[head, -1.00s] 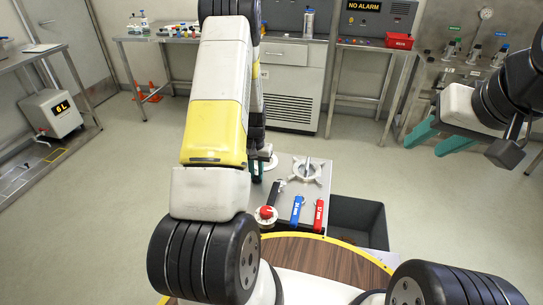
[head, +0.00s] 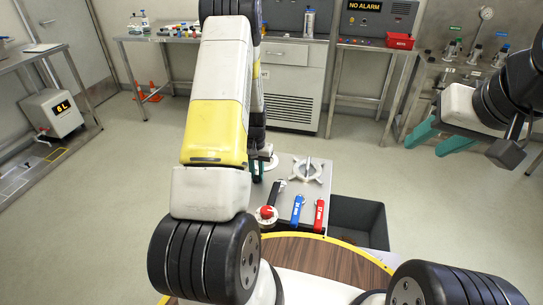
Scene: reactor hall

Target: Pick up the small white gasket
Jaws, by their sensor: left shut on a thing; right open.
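I cannot make out the small white gasket for certain. A small white round piece (head: 269,161) shows beside my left arm, at the back left of the grey cart top; I cannot tell whether it is the gasket or another part. My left forearm and wrist fill the middle of the view and hide most of my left gripper (head: 257,168). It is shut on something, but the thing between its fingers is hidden. My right gripper (head: 438,140) is at the right, in the air, with its teal fingers apart and empty.
The cart (head: 311,218) holds a red knob (head: 266,213), a blue-handled tool (head: 298,209), a red-handled tool (head: 319,214) and a pale spoked handwheel (head: 307,171). A dark bin (head: 372,228) stands to its right. A red box (head: 399,41) sits on the back bench.

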